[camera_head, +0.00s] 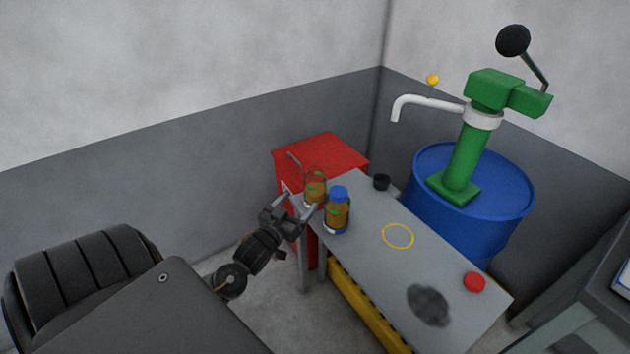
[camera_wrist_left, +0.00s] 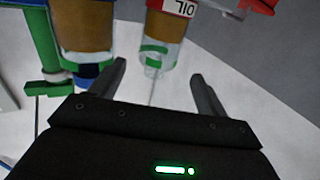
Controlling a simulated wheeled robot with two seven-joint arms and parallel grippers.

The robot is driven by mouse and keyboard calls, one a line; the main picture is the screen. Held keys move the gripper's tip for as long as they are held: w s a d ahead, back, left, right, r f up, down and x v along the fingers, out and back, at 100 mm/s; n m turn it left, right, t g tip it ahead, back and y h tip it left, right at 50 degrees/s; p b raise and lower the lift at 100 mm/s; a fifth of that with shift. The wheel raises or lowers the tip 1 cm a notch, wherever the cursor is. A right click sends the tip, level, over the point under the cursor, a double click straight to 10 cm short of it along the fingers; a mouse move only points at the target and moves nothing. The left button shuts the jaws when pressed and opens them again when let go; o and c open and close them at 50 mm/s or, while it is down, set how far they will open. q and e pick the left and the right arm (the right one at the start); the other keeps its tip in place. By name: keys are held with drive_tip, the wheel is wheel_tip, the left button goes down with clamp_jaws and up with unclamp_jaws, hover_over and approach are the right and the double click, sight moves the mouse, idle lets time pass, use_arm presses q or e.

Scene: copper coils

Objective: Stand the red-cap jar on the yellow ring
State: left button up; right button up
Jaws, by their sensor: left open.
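The yellow ring (camera_head: 398,236) lies flat and empty on the middle of the grey table (camera_head: 375,205). My left gripper (camera_head: 303,207) is open at the table's left edge, close to that jar. My right gripper is not in view.
A blue-cap jar (camera_head: 338,210) stands close beside the red-cap jar and also shows in the left wrist view (camera_wrist_left: 85,30). A blue drum (camera_head: 490,225) with green pump stands behind.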

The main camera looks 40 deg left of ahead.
sight(308, 189)
use_arm(q)
drive_tip(key=w, duration=0.2)
drive_tip(key=w+a, duration=0.1)
drive_tip(key=w, duration=0.2)
drive_tip(key=shift+a+r, duration=0.1)
drive_tip(key=shift+w+r, duration=0.15)
drive_tip(key=shift+w, duration=0.35)
drive_tip(key=w, duration=0.3)
drive_tip(key=shift+w+a+r, duration=0.1)
drive_tip(key=shift+w+a, duration=0.1)
drive_tip(key=shift+w, duration=0.1)
drive_tip(key=shift+w+a, duration=0.1)
drive_tip(key=shift+w, duration=0.25)
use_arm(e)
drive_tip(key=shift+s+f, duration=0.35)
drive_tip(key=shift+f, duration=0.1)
